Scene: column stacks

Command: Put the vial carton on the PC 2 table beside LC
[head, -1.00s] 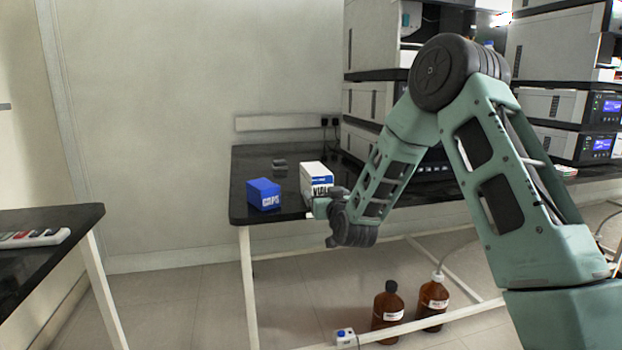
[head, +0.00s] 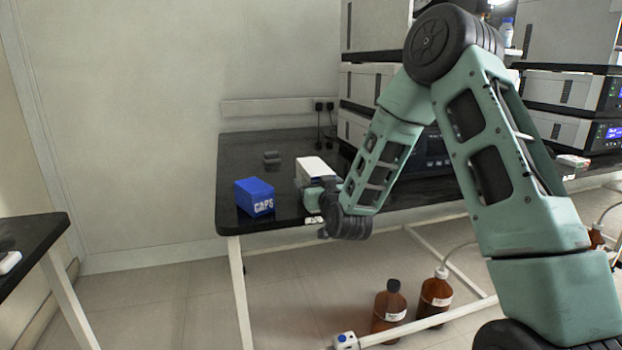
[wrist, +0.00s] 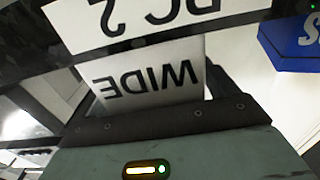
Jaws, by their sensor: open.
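The white vial carton (head: 312,168) stands on the black table (head: 245,150) near its front edge, to the right of the blue CAPS box. My gripper (head: 320,193) is at the carton's near side and hides most of its front. In the wrist view a white face marked WIDE (wrist: 150,78) shows upside down between my open fingers; it seems to be the carton. A PC 2 label (wrist: 135,18) lies just beyond it and also shows on the table's front edge (head: 313,220). I cannot tell whether the fingers touch the carton.
The blue CAPS box (head: 254,197) stands close to the carton's left; a small dark object (head: 272,158) lies behind. Stacked instruments (head: 570,95) fill the right. Brown bottles (head: 389,308) stand on the floor below. Another table (head: 35,240) is at the left.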

